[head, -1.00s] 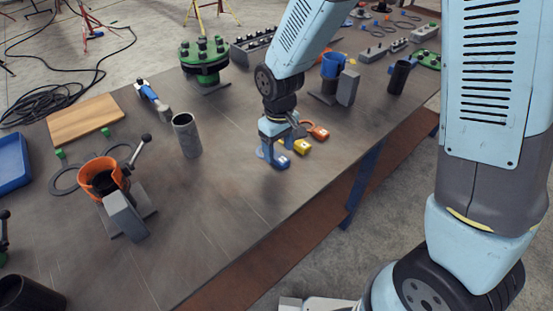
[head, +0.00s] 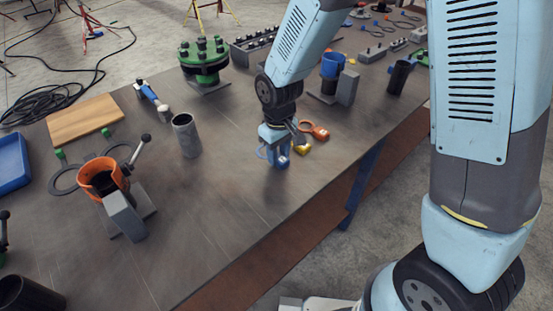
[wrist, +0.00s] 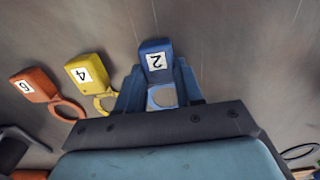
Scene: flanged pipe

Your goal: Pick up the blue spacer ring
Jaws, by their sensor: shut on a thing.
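The blue spacer ring (wrist: 156,60) has a square blue tag marked 2 and a round loop. In the wrist view its loop sits between the fingers of my gripper (wrist: 158,92), which is shut on it. The tag sticks out past the fingertips. In the head view the blue spacer ring (head: 281,161) shows at the tips of my gripper (head: 273,150), low over the table. It seems slightly raised, but the gap is hard to judge. Part of the loop is hidden by the fingers.
A yellow spacer (wrist: 87,73) marked 4 and an orange spacer (wrist: 38,87) lie close beside the blue one. A grey tube (head: 186,136) stands to the left in the head view. The table's front edge is near; bare table (head: 215,200) lies front-left.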

